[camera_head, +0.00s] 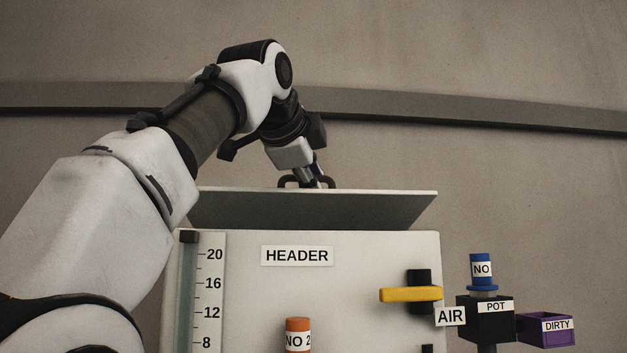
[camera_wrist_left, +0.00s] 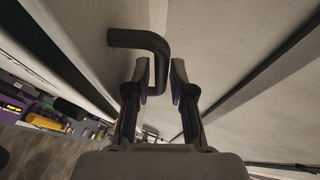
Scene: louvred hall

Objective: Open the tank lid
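The tank (camera_head: 350,300) is a pale box labelled HEADER. Its lid (camera_head: 310,210) is raised at the near edge, so its dark underside shows above the tank's top edge. A dark bent handle (camera_head: 286,181) stands on top of the lid; it also shows in the left wrist view (camera_wrist_left: 135,38). My left gripper (camera_head: 315,182) reaches down to the handle from above and behind the lid edge. The inside of the tank is hidden. My right gripper is out of view.
A level gauge (camera_head: 187,295) with a scale runs down the tank's left side. A yellow lever (camera_head: 410,294) and an orange NO 2 cylinder (camera_head: 298,335) are on the front. A black POT box (camera_head: 490,325) with a blue cap (camera_head: 481,270) and a purple DIRTY bin (camera_head: 545,332) stand right.

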